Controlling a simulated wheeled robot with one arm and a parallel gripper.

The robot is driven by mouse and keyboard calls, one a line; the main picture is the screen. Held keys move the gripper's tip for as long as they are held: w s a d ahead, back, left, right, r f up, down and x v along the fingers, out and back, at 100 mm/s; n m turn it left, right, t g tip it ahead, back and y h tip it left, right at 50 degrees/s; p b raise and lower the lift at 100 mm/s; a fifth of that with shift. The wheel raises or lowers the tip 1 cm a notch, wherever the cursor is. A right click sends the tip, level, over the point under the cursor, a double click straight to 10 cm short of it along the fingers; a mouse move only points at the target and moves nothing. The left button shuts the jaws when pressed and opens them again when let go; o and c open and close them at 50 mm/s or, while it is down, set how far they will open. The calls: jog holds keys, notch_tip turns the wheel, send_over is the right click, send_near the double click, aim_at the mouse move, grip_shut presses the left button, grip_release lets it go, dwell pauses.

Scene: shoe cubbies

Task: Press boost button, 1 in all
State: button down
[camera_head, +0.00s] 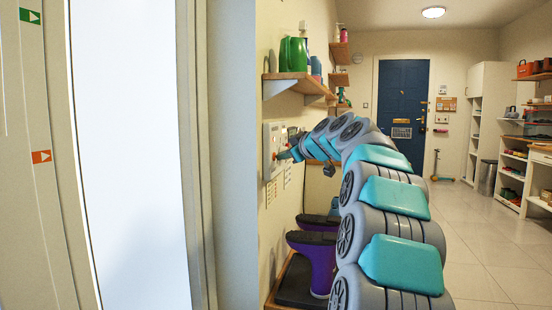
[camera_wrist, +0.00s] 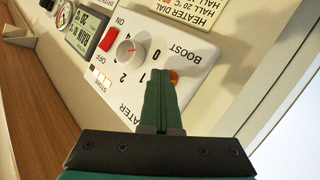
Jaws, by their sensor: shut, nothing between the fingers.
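The heater panel (camera_wrist: 185,55) is a white plate on the wall, seen upside down in the wrist view. The orange boost button (camera_wrist: 174,77) is beside the word BOOST, partly hidden by my fingertips. My gripper (camera_wrist: 159,73) is shut and empty, its green fingers over the panel at the button's left edge. I cannot tell whether they touch it. A grey dial (camera_wrist: 130,51) and a red switch (camera_wrist: 108,39) are to the left. In the head view, my gripper (camera_head: 284,155) is close to the panel (camera_head: 267,139); the button cannot be made out there.
A display unit (camera_wrist: 86,32) is beside the panel. A paper label (camera_wrist: 205,8) is above BOOST. In the head view, a wooden shelf (camera_head: 300,82) with bottles is above the panel, and purple boots (camera_head: 320,262) stand below. The tiled floor (camera_head: 490,250) is open at right.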

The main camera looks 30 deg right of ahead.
jog(key=shift+s+d, duration=0.1)
jog(key=shift+s+d+b, duration=0.4)
jog(key=shift+s+b, duration=0.1)
jog(key=shift+b, duration=0.05)
jog(key=shift+s+d+b, duration=0.55)
jog(key=shift+s+d, duration=0.25)
jog(key=shift+s, duration=0.2)
jog(key=shift+s+d+b, duration=0.55)
jog(key=shift+s+d, duration=0.25)
jog(key=shift+s, duration=0.15)
